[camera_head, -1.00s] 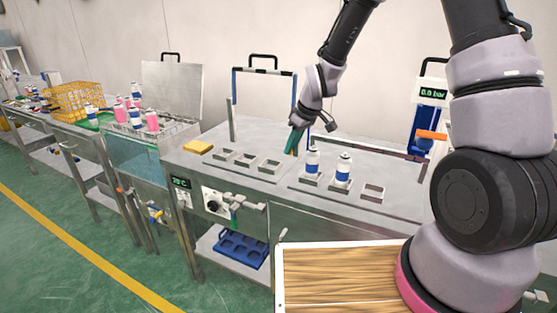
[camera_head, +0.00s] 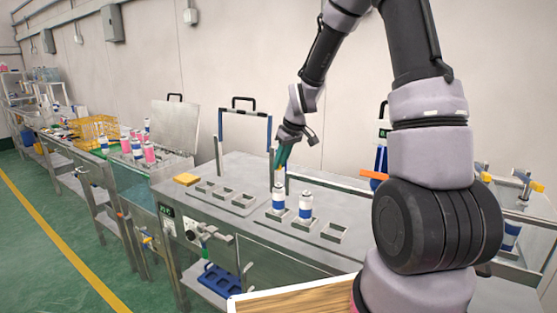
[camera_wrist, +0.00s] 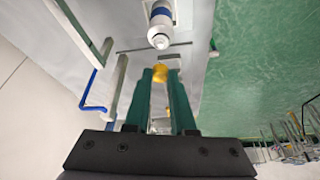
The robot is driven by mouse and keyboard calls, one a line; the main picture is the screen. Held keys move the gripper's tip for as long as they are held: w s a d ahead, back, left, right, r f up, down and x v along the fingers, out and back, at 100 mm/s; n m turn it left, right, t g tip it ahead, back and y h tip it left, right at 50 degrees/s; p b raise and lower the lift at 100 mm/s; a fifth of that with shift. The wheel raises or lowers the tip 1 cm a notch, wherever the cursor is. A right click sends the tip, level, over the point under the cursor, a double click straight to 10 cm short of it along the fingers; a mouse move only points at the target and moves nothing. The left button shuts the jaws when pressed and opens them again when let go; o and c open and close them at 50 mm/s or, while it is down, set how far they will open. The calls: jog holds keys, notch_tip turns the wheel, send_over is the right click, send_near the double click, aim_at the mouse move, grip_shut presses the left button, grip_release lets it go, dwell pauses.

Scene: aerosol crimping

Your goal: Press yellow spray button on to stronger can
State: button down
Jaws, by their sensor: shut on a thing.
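My gripper (camera_head: 280,166) has green fingers pointing down over the left of two white cans with blue bands. In the wrist view my gripper (camera_wrist: 160,80) is shut on a small yellow spray button (camera_wrist: 160,74) at its fingertips. The left can (camera_head: 278,200) and the right can (camera_head: 305,207) stand upright in square holders on the steel bench. One can (camera_wrist: 160,28) shows in the wrist view, ahead of the button and apart from it in the picture. I cannot tell which can is stronger, nor whether the button touches the left can.
An empty holder (camera_head: 334,232) is right of the cans, and several empty ones are to their left. A yellow block (camera_head: 187,179) lies at the bench's left. A blue-and-black frame (camera_head: 245,112) stands behind. Pink and blue cans (camera_head: 149,153) stand further left.

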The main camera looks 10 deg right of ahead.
aim_at(281, 186)
jog(key=shift+f, duration=2.35)
jog(key=shift+c, duration=0.6)
grip_release()
jog(key=shift+r, duration=0.1)
notch_tip(281, 186, up, 7)
dwell(0.8)
grip_shut()
